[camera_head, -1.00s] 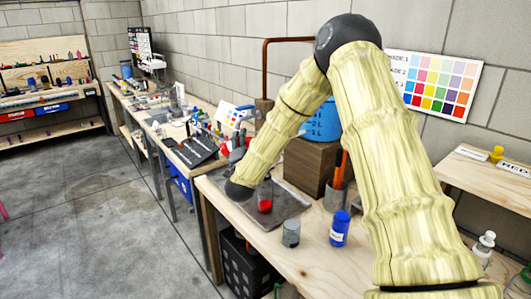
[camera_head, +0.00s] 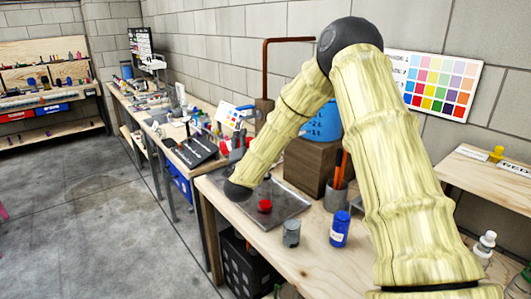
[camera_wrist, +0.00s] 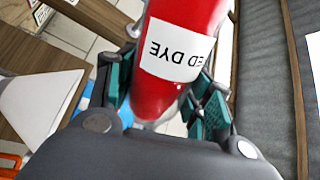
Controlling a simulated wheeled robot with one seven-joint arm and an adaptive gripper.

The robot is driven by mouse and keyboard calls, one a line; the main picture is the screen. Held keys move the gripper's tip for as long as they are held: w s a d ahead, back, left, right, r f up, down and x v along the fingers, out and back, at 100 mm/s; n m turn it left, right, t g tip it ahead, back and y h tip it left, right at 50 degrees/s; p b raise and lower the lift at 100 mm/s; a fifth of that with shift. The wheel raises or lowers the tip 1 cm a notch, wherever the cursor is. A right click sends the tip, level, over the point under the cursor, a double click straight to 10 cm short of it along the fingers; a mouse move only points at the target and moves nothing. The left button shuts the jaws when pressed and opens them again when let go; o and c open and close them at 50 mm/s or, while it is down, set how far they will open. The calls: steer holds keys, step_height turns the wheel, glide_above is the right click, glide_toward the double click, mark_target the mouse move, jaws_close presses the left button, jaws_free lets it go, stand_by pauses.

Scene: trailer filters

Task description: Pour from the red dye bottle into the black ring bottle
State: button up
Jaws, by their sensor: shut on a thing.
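The red dye bottle (camera_wrist: 162,96) is large in the wrist view, red with a white label whose letters appear inverted. My gripper (camera_wrist: 163,108) is shut on it, with a dark teal finger on each side. The bottle's top end runs out of the picture. In the head view my forearm and dark wrist hang over the near end of the bench, and the held bottle cannot be clearly made out. I cannot tell which vessel is the black ring bottle.
A small red item (camera_head: 264,206) sits on a grey tray (camera_head: 288,207) beside my wrist. A grey cup (camera_head: 291,233) and a blue bottle (camera_head: 340,229) stand in front. A wooden box (camera_head: 309,168) is behind. A white-capped bottle (camera_head: 487,243) stands far right.

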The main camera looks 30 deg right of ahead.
steer(key=shift+w+a+f+m+h+b, duration=0.15)
steer(key=shift+m+h+b, duration=0.25)
steer(key=shift+m+b, duration=0.75)
stand_by(1.4)
